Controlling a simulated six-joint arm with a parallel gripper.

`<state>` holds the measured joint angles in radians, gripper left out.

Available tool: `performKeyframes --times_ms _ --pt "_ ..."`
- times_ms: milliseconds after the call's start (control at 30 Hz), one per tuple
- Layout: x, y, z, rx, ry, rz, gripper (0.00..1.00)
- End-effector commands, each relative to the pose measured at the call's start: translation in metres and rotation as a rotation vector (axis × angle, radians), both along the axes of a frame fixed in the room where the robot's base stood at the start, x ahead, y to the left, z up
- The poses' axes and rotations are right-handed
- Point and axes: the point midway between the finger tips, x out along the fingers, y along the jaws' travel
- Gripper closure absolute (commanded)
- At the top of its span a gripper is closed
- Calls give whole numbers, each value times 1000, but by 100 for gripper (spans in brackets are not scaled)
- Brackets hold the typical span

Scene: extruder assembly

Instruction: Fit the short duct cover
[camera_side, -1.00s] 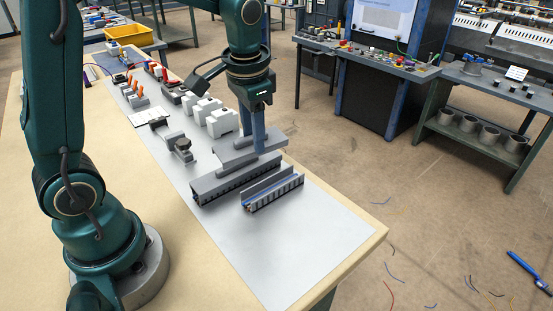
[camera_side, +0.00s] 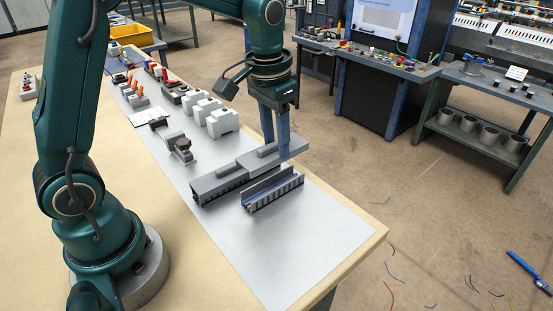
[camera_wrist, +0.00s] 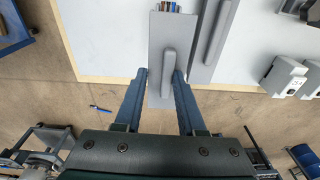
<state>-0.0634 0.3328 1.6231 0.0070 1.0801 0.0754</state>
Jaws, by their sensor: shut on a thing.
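The grey short duct cover (camera_side: 268,160) has a raised grip bar along its top. My gripper (camera_side: 277,150) is shut on it, with the blue fingers at its sides. In the wrist view the cover (camera_wrist: 160,80) lies between the fingertips (camera_wrist: 161,88). It appears raised above the far part of the open duct (camera_side: 274,194). The open duct has slotted dark sides and a blue line of wires inside. Coloured wire ends (camera_wrist: 172,6) show past the cover's edge. The gap between cover and duct cannot be judged.
A second duct with a grey cover (camera_side: 210,186) on it lies close by on the left. White blocks (camera_side: 222,122) and a dark-topped grey part (camera_side: 183,150) stand farther back. The grey mat (camera_side: 290,250) is clear in front, and the table edge is on the right.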

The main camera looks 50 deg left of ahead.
Motion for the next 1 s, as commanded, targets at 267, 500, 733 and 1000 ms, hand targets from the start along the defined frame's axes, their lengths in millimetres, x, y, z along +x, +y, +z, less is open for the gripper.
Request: performKeyframes --times_ms 267,500,733,1000 --pt "-1 0 -22 0 4 -1 100" --pt "0 0 -43 1 4 -1 100" --pt "0 0 -54 1 1 -1 100" --pt "0 0 -56 1 0 -1 100"
